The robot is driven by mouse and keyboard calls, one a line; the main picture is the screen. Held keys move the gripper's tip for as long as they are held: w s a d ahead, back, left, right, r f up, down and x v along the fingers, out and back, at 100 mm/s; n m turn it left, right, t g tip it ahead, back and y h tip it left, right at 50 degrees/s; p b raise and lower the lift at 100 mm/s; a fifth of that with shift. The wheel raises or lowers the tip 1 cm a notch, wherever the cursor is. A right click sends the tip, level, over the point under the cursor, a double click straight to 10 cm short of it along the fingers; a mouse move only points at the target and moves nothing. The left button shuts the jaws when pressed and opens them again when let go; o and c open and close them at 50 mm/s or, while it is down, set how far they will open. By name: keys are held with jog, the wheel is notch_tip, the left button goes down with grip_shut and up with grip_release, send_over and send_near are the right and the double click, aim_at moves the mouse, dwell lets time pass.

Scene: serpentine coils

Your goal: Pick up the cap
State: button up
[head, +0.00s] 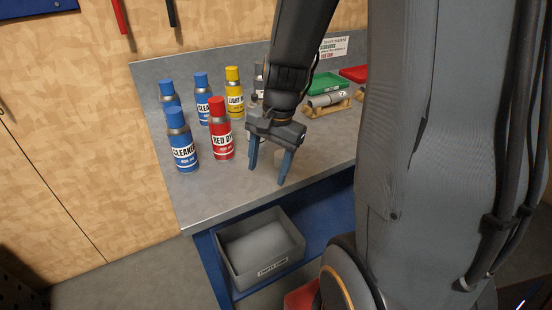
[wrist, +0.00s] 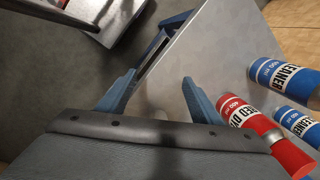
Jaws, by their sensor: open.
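A red dye can (head: 221,132) stands close left of my gripper, with blue cleaner cans (head: 184,145) and a yellow-capped can (head: 234,92) around it. Behind are a green tray (head: 318,83) and a cylinder on a wooden stand (head: 326,100). A grey bin (head: 260,249) sits below.

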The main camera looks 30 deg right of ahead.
aim_at(282, 154)
jog(key=w+d+m, duration=0.2)
jog(key=d+m, duration=0.1)
jog(key=m, duration=0.2)
jog(key=w+d+m+t+y, duration=0.1)
jog(key=w+d+m, duration=0.2)
jog(key=d+m, duration=0.1)
jog(key=w+d+m+t+y+p, duration=0.1)
jog(key=w+d+m, duration=0.1)
jog(key=d+m, duration=0.2)
jog(key=shift+w+m, duration=0.2)
jog(key=shift+m, duration=1)
jog(key=shift+p+x, duration=0.9)
jog(key=shift+x, duration=2.5)
jog(key=shift+w+d, duration=0.2)
jog(key=c, duration=1.1)
jog(key=shift+c, duration=0.2)
